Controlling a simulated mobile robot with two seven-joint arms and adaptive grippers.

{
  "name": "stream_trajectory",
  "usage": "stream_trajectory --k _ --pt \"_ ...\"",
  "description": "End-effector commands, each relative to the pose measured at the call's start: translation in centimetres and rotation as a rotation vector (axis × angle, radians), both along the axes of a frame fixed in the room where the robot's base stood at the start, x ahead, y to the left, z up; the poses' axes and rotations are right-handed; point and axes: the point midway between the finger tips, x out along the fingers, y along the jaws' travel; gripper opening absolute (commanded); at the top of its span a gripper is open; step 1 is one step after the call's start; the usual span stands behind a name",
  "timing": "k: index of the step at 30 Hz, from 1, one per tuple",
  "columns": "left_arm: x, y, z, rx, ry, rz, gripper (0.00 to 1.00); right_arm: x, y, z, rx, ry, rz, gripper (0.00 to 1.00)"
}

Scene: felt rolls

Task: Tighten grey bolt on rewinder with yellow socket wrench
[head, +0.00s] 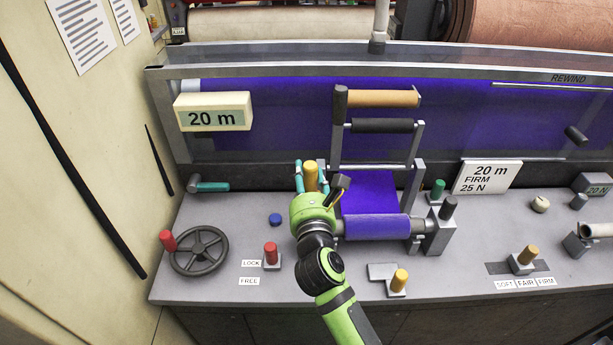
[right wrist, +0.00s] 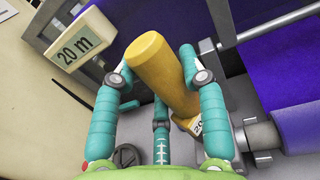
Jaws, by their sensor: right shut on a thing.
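My right gripper (head: 311,176), with teal fingers, is shut on the thick yellow handle of what looks like the yellow socket wrench (head: 310,172). In the right wrist view the handle (right wrist: 160,68) stands tilted between the fingers, and a yellow block with a "20" label shows at its lower end. The rewinder has a purple felt roll (head: 375,227) on a grey shaft, just right of the gripper. I cannot make out the grey bolt or whether the wrench touches it; my green hand covers the roll's left end. My left gripper is not in view.
A handwheel (head: 199,250) and red lever (head: 271,252) stand left on the grey bench. Yellow-knobbed levers (head: 399,281) (head: 527,256) stand in front and right. An upright frame (head: 338,130) rises behind the roll. A "20 m FIRM" sign (head: 486,177) stands behind right.

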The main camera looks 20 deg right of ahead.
Motion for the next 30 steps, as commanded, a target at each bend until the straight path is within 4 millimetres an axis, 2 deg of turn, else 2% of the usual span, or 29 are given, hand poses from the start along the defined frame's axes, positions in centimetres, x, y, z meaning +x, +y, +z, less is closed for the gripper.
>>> stream_trajectory --k 16,30 --pt "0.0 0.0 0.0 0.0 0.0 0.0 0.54 0.0 0.0 0.0 0.0 -0.002 0.0 0.0" --pt "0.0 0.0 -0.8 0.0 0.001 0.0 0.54 0.0 0.0 -1.0 -0.001 -0.001 0.0 0.0"
